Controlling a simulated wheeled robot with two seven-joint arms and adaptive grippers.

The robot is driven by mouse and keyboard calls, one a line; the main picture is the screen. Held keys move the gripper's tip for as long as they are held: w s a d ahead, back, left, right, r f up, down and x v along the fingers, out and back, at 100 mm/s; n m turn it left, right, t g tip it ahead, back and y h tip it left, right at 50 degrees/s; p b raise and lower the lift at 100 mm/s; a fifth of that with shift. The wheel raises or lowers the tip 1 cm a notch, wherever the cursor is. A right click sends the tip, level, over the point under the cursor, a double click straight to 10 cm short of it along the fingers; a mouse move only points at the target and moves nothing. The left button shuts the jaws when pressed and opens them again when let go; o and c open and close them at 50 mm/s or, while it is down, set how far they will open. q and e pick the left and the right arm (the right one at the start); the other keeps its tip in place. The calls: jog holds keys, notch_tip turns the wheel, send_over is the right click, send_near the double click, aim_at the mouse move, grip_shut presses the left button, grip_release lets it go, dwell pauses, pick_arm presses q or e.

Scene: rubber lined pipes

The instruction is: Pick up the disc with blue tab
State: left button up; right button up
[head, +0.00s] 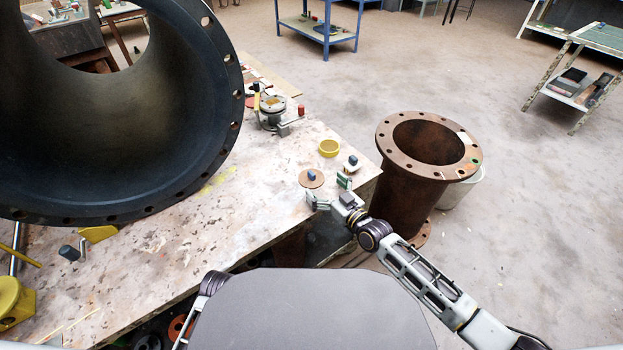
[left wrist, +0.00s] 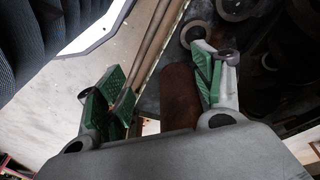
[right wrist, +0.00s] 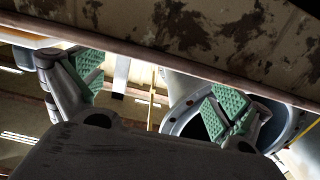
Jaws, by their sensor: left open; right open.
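The disc with blue tab (head: 313,183) is a flat brown disc with a small upright blue tab at its middle. It lies on the worktable near the right corner. My right gripper (head: 331,192) is open and empty at the table's near right edge, just right of and nearer than the disc, apart from it. In the right wrist view its green-padded fingers (right wrist: 155,92) are spread below the table edge, and the disc is not seen. My left gripper (left wrist: 160,85) is open and empty in the left wrist view, and out of sight in the head view.
The worktable (head: 240,210) carries a large dark flanged pipe (head: 215,150) at left, a yellow ring (head: 329,147), a small dark-topped piece (head: 352,163) and a valve-like fitting (head: 272,107). A rusty flanged pipe (head: 400,195) stands on the floor beside the table's right corner, close to my right arm.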

aim_at(314, 176)
pick_arm(q)
jog(key=shift+s+f, duration=0.15)
jog(key=shift+s, duration=0.15)
pick_arm(e)
jog(key=shift+w+a, duration=0.1)
jog(key=shift+w, duration=0.05)
jog(key=shift+w+a+f+b, duration=0.1)
jog(key=shift+w+a+b, duration=0.2)
jog(key=shift+w, duration=0.15)
jog(key=x, duration=0.2)
jog(key=shift+w+a+b, duration=0.1)
jog(key=shift+w+b, duration=0.15)
jog(key=shift+b, duration=0.15)
jog(key=shift+w+a+f, duration=0.1)
jog(key=shift+w+a, duration=0.05)
jog(key=shift+w, duration=0.1)
pick_arm(q)
jog(key=shift+w+d+r, duration=0.15)
jog(key=shift+w+r, duration=0.1)
jog(key=shift+r, duration=0.4)
jog(key=shift+w+d+r, duration=0.1)
jog(key=shift+w+r, duration=0.15)
jog(key=shift+r, duration=0.35)
pick_arm(e)
jog(key=shift+w+a, duration=0.25)
jog(key=shift+w, duration=0.05)
jog(key=shift+c, duration=0.4)
